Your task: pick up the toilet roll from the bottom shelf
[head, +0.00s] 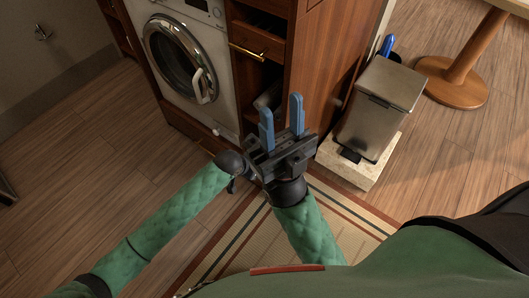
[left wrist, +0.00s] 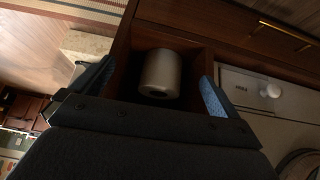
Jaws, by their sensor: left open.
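The white toilet roll (left wrist: 161,74) stands in the dark bottom shelf (left wrist: 197,50) of the wooden cabinet, in the left wrist view. In the head view it is a dim grey shape (head: 264,101), partly hidden behind a blue finger. My left gripper (left wrist: 156,94) is open and empty, its blue fingers on either side of the roll in the picture; I see no contact.
A washing machine (head: 222,95) stands left of the shelf. A drawer with a brass handle (head: 247,52) is above the opening. A metal pedal bin (head: 381,100) stands on a pale base at right. A striped mat (head: 235,245) lies on the wooden floor.

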